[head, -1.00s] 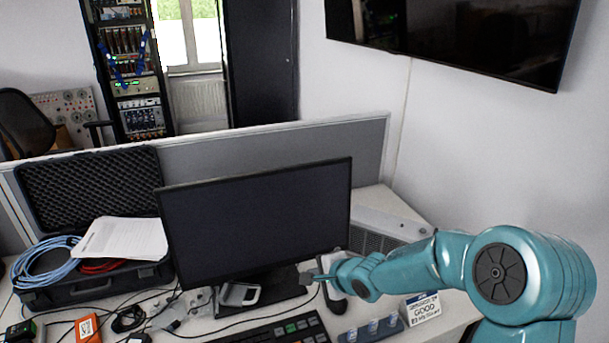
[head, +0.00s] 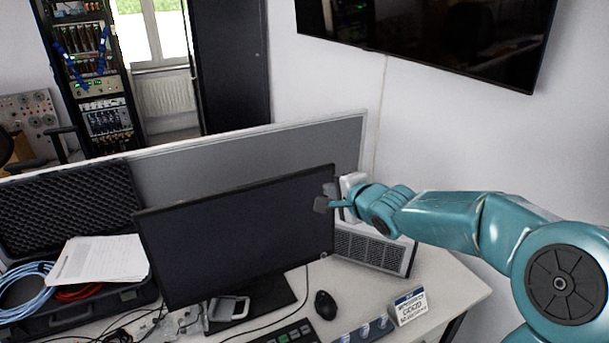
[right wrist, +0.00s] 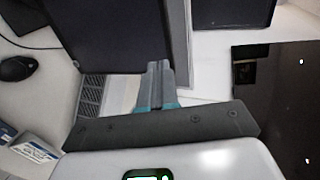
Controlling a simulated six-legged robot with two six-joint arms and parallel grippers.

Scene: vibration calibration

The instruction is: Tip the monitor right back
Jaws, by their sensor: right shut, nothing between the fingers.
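The black monitor (head: 238,240) stands on its stand on the white desk, its screen facing me. It looks tilted slightly back, though I cannot tell the exact angle. My right gripper (head: 325,200) is in front of the right part of the screen, near its right edge, with its fingers pointing left. In the right wrist view the closed fingers (right wrist: 158,78) reach up the picture beside the dark monitor panel (right wrist: 112,35). They are shut with nothing between them. I cannot tell whether they touch the screen. My left gripper is not in view.
A grey vented box (head: 375,250) stands behind the monitor's right side. A black mouse (head: 326,305), a keyboard (head: 290,335) and a small sign (head: 409,306) are in front. An open black case (head: 70,210) with papers (head: 97,260) is left. A grey partition (head: 250,160) runs behind.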

